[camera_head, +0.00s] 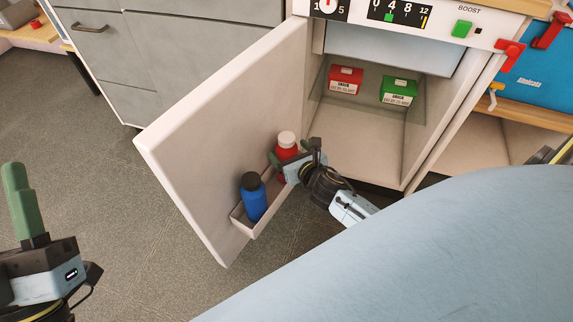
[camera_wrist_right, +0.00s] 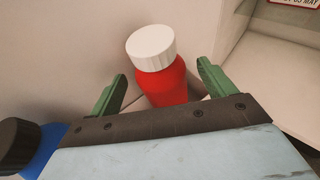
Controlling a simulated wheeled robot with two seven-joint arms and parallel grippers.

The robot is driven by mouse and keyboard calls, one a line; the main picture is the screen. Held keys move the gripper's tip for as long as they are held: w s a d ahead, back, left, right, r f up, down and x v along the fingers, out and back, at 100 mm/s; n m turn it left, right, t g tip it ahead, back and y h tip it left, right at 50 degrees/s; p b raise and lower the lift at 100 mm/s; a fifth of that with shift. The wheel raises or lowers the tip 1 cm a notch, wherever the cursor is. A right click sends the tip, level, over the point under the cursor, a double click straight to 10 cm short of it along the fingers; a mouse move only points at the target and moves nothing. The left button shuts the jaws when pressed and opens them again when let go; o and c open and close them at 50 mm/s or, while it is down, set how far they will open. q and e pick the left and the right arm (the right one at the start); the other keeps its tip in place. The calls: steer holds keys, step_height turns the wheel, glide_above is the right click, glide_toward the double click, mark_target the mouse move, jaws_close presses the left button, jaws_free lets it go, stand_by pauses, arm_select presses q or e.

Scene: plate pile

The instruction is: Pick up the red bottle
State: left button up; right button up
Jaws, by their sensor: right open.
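The red bottle (camera_head: 287,148) has a white cap and stands upright in the tray (camera_head: 240,221) on the inside of the open door. In the right wrist view the red bottle (camera_wrist_right: 163,80) shows between the two green fingers. My right gripper (camera_head: 288,163) is open around the bottle, and its body hides the bottle's lower part in the head view. In the right wrist view my right gripper (camera_wrist_right: 160,90) has a finger on each side of the bottle, with gaps visible. My left gripper (camera_head: 20,205) is at the far left, well away from the bottle; its opening is unclear.
A blue bottle (camera_head: 253,197) with a black cap stands in the same tray, close to my right gripper. The open white door (camera_head: 220,120) rises behind the bottles. Inside the cabinet are a red box (camera_head: 345,80) and a green box (camera_head: 398,91). Open floor lies left.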

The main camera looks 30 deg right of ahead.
steer(key=shift+w+f, duration=0.2)
steer(key=shift+w, duration=0.3)
steer(key=shift+r, duration=0.1)
steer(key=c, duration=1.8)
